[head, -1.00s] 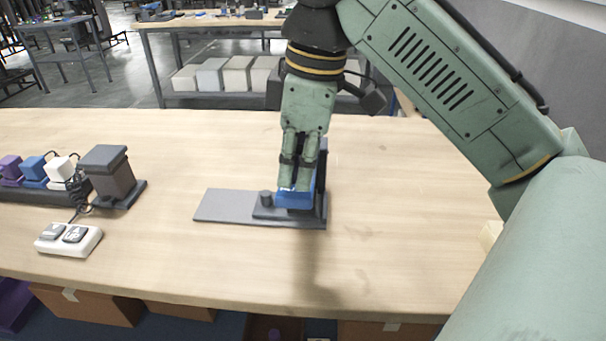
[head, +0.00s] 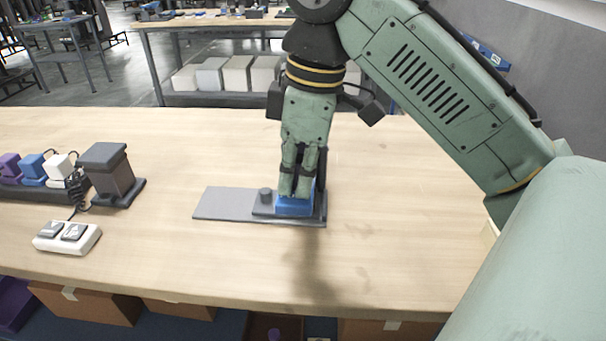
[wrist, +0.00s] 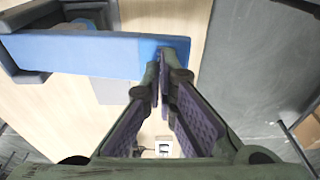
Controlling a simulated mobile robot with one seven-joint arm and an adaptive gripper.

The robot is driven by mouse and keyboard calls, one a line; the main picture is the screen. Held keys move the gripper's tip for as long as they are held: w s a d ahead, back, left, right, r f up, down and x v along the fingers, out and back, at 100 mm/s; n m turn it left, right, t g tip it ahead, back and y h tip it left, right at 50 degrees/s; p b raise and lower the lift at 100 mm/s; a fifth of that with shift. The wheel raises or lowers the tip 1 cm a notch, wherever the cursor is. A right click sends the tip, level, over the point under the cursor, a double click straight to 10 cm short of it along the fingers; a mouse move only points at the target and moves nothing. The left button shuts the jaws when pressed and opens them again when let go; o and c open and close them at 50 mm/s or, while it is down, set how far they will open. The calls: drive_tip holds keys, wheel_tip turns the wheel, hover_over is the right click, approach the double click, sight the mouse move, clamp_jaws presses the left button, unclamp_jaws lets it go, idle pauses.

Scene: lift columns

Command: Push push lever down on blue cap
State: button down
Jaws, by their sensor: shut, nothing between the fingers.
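The blue push lever (head: 293,208) sits low on a grey base plate (head: 225,203), in front of a dark upright at the plate's right end. My gripper (head: 295,193) points straight down with its fingertips at the lever's top, seemingly touching it. In the wrist view the lever is a long blue bar (wrist: 90,52), and the closed fingertips (wrist: 164,62) overlap its right end. The fingers are together with nothing between them. The fingers hide part of the lever and upright in the head view.
A dark grey block-shaped column (head: 111,172) stands at left, with a white two-button control (head: 66,238) in front. Purple, blue and white plug-like items (head: 33,168) sit in a black strip at far left. The table right of the plate is clear.

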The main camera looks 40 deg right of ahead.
drive_tip(key=shift+f+b, duration=0.45)
drive_tip(key=shift+f, duration=1.1)
drive_tip(key=shift+p, duration=0.5)
idle(0.5)
wheel_tip(320, 180, up, 6)
drive_tip(key=p, duration=0.6)
drive_tip(key=shift+f, duration=0.25)
drive_tip(key=shift+r+p, duration=0.7)
drive_tip(key=shift+r, duration=0.6)
